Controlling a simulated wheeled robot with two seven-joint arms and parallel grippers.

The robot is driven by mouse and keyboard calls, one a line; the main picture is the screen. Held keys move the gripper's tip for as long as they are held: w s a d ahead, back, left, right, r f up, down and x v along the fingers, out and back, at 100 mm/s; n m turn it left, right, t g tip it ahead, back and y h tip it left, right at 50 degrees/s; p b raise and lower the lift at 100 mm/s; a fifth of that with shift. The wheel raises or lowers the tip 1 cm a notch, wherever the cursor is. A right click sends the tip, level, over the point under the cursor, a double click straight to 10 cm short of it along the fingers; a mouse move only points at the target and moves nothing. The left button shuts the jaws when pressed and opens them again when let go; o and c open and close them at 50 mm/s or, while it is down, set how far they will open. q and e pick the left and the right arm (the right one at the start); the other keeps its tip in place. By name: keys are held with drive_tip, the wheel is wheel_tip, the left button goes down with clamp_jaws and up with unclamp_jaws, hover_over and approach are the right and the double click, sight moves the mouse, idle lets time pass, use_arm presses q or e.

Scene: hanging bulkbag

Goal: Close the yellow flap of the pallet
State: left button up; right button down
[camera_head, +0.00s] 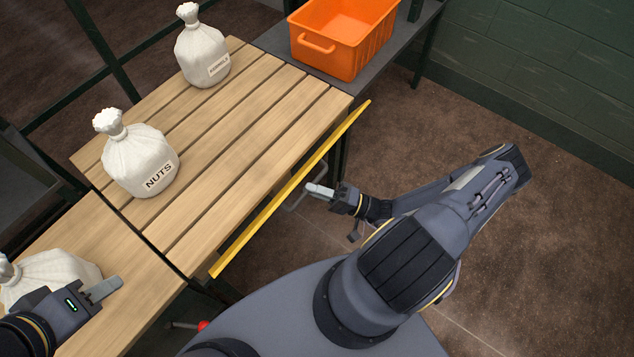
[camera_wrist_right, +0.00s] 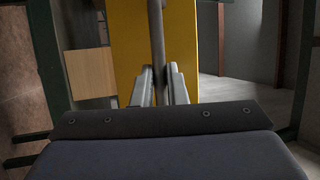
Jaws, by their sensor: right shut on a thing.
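The yellow flap (camera_head: 291,190) runs along the near right edge of the wooden pallet (camera_head: 232,135), its narrow top edge showing in the head view. A grey bar handle (camera_head: 293,205) sticks out from its outer side. My right gripper (camera_head: 312,188) is shut on this handle. In the right wrist view the grey bar (camera_wrist_right: 157,50) stands between the two fingers (camera_wrist_right: 160,85), with the yellow flap (camera_wrist_right: 125,60) behind it. My left gripper (camera_head: 104,290) is at the lower left above a wooden surface, beside a white sack; its finger opening cannot be made out.
White sacks stand on the pallet, one marked NUTS (camera_head: 140,160) and another (camera_head: 202,52) farther back. A third sack (camera_head: 55,275) lies by my left gripper. An orange crate (camera_head: 340,38) sits on a dark table behind. The floor at right (camera_head: 560,230) is clear.

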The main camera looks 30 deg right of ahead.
sight(305, 175)
drive_tip(key=r+h+p, duration=0.1)
drive_tip(key=p, duration=0.1)
drive_tip(key=w+r+m+g+h+p, duration=0.1)
drive_tip(key=p, duration=0.2)
drive_tip(key=w+r+g+p, duration=0.1)
drive_tip(key=r+p, duration=0.1)
drive_tip(key=shift+a+m+h, duration=0.35)
drive_tip(key=shift+m+h, duration=0.05)
drive_tip(key=shift+w+a+g+p, duration=0.15)
drive_tip(key=shift+w+g+p, duration=0.2)
drive_tip(key=shift+p, duration=0.2)
drive_tip(key=shift+w+r, duration=0.15)
drive_tip(key=shift+r, duration=0.05)
drive_tip(key=c, duration=1.5)
unclamp_jaws()
drive_tip(key=shift+a, duration=0.1)
drive_tip(key=shift+o, duration=0.2)
drive_tip(key=shift+f, duration=0.1)
